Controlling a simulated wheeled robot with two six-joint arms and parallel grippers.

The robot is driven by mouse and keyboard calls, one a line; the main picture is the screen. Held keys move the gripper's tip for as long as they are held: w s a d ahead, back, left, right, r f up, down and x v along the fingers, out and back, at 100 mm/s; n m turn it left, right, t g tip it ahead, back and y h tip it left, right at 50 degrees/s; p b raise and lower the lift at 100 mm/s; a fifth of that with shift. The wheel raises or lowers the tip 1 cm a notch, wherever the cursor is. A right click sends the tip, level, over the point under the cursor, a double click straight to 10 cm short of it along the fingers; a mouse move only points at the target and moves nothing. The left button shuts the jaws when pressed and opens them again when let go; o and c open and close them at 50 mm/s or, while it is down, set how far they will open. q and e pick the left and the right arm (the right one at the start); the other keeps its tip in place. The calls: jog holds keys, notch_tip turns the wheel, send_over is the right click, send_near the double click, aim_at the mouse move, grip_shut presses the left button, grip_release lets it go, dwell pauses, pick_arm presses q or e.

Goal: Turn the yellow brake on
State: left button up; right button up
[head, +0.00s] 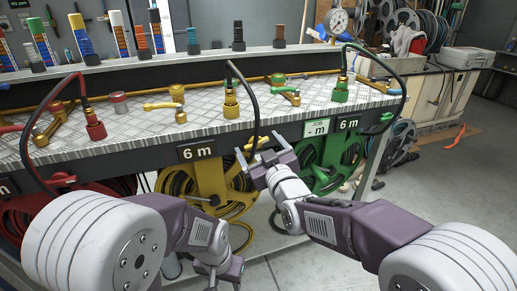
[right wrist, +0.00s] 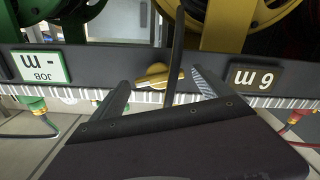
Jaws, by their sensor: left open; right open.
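The yellow brake is a small knob (head: 256,143) on the dark front rail above the yellow hose reel (head: 195,188). In the right wrist view, which is upside down, the yellow knob (right wrist: 157,76) lies nearly flat, slightly tilted, between my fingertips. A black hose hangs across its right part there. My right gripper (head: 267,156) is open in front of the rail, its fingers on either side of the knob with gaps and no visible contact. My left gripper (head: 228,272) is low at the bottom, below the yellow reel, away from the brake; its finger gap is hard to see.
A "6 m" plate (head: 196,150) and a "JOB - m" plate (head: 316,128) flank the knob. The green reel (head: 330,160) and red reel (head: 70,205) stand on either side. Brass valves and hose couplings stand on the metal bench top (head: 140,125). Open floor lies at right.

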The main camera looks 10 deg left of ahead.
jog(key=shift+w, duration=0.15)
jog(key=c, duration=1.4)
jog(key=shift+o, duration=0.2)
jog(key=shift+f+m+b, duration=0.1)
jog(key=shift+m+b, duration=0.45)
jog(key=shift+m, duration=1.25)
jog(key=o, duration=1.4)
jog(key=shift+c, duration=0.2)
